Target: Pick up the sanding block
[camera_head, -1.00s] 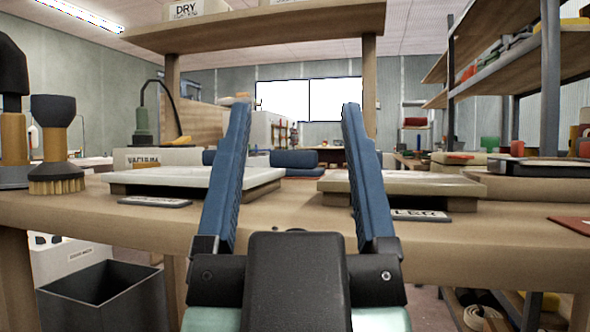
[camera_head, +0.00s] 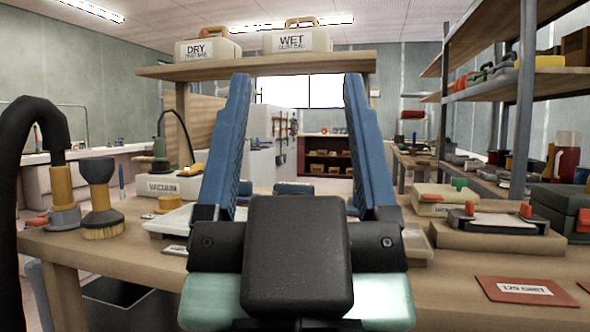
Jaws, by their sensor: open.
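My gripper (camera_head: 297,80) is open, its two blue fingers pointing forward over the workbench (camera_head: 75,243) with nothing between their tips. No object is clearly labelled as the sanding block. A low blue block (camera_head: 294,188) lies on the bench, seen between the fingers and partly hidden by my gripper's dark body. A grey, flat tool with red end pieces (camera_head: 498,221) rests on a wooden slab to the right, well apart from the gripper. I cannot tell which of these is the sanding block.
Pale trays (camera_head: 172,222) sit at left and right, partly hidden by my gripper. A brush (camera_head: 101,215) and a black hose (camera_head: 38,120) stand left. A shelf above holds the DRY box (camera_head: 208,50) and WET box (camera_head: 296,39). A red sheet (camera_head: 526,291) lies front right.

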